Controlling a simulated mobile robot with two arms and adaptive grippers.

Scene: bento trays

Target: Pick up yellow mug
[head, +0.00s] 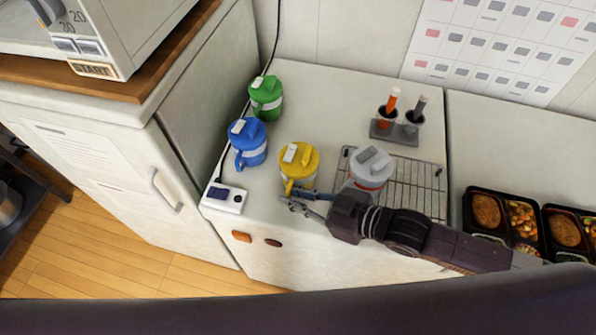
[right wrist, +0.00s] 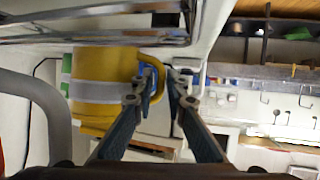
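The yellow mug (head: 302,160), with a yellow and white lid, stands upright on the white counter in the head view. My right gripper (head: 288,200) is at the mug's front side, low by the handle. In the right wrist view the two fingers of my right gripper (right wrist: 164,84) are close together with the handle between them, one finger passing inside the loop. My left gripper is not in view.
A blue mug (head: 247,142) and a green mug (head: 266,98) stand behind left. A small white device (head: 223,197) lies left. Bento trays (head: 468,207) are at far right.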

